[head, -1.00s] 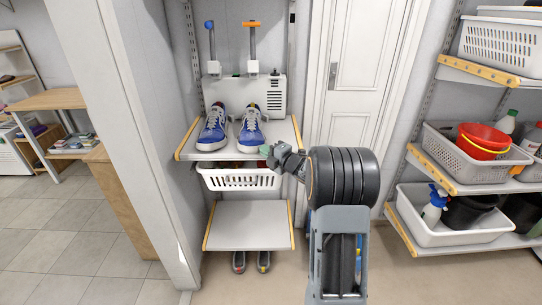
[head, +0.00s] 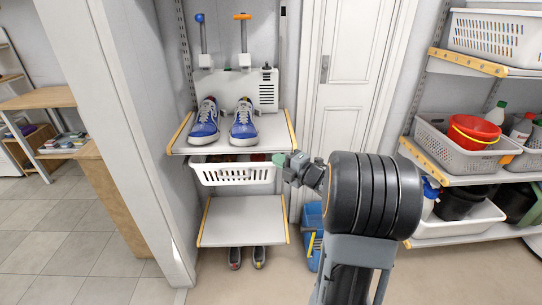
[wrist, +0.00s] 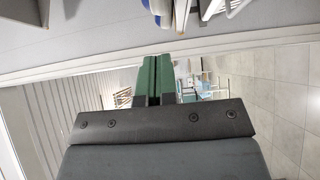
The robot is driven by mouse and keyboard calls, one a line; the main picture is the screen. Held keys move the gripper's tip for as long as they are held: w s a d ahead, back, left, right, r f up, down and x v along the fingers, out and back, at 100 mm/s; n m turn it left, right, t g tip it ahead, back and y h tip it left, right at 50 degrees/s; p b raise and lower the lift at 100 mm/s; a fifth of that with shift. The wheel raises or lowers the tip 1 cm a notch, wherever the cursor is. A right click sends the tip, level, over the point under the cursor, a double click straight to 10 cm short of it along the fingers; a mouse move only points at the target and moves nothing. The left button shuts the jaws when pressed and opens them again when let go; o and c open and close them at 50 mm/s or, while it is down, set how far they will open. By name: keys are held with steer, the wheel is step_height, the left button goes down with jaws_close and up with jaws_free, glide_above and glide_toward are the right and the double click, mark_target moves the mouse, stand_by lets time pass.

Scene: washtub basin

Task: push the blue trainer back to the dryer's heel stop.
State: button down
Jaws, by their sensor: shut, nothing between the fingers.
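Two blue trainers with white soles and laces stand side by side on the upper shelf (head: 225,147), the left one (head: 204,122) and the right one (head: 243,123). Their toes face the front edge. The white dryer (head: 240,88) stands behind them, with a blue-knobbed post on the left and an orange-topped post on the right. The heels and any heel stop are hidden. My gripper (head: 279,159), with green fingers, is shut and empty near the shelf's front right corner, touching neither trainer. In the wrist view my gripper (wrist: 153,82) has its fingers together; part of a blue and white shoe (wrist: 158,10) shows at the top.
A white basket (head: 235,173) hangs under the upper shelf. A lower shelf (head: 243,221) is bare, with dark shoes (head: 247,258) on the floor beneath. A blue container (head: 313,238) stands to its right. A wall (head: 150,130) closes the left side; laden shelves stand at right.

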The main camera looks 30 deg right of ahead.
steer(key=a+r, duration=0.3)
steer(key=a, duration=0.5)
steer(key=m+t+h, duration=0.1)
steer(key=m+h, duration=0.2)
steer(key=h, duration=0.1)
glide_toward(247, 142)
steer(key=w+a, duration=0.3)
steer(key=w, duration=0.1)
steer(key=w+d, duration=0.1)
steer(key=w, duration=0.1)
steer(key=shift+d, duration=0.15)
steer(key=shift+w+d, duration=0.4)
steer(key=shift+w, duration=0.05)
